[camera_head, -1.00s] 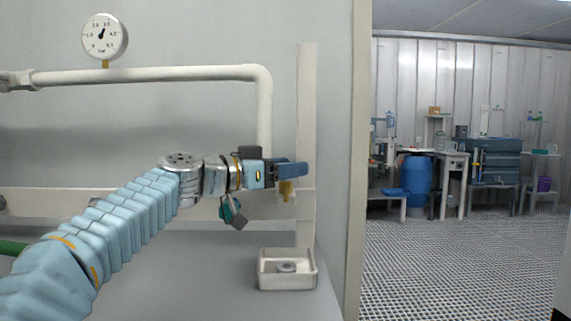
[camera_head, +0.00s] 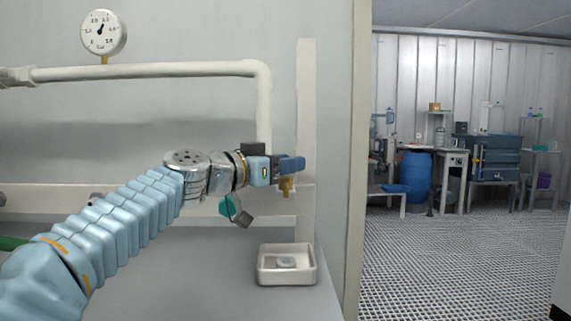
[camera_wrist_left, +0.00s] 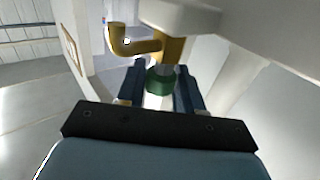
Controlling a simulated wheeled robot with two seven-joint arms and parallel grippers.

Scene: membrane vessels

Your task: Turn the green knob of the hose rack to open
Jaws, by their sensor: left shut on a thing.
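The green knob (camera_wrist_left: 160,79) shows in the left wrist view, between the two dark blue fingers of my left gripper (camera_wrist_left: 160,90). The fingers are shut on it. Behind it is a brass fitting with a bent spout (camera_wrist_left: 133,45). In the head view my left gripper (camera_head: 291,165) is at the lower end of the white pipe, by the upright post. The brass spout (camera_head: 286,187) hangs just below the fingers there. The knob itself is hidden in the head view. My right gripper is not in view.
A white pipe (camera_head: 150,72) with a round gauge (camera_head: 104,33) runs along the wall. A white tray (camera_head: 287,264) with a small round piece stands below on the grey surface. The wall edge is right of the post. Beyond it are a blue barrel (camera_head: 416,178) and benches.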

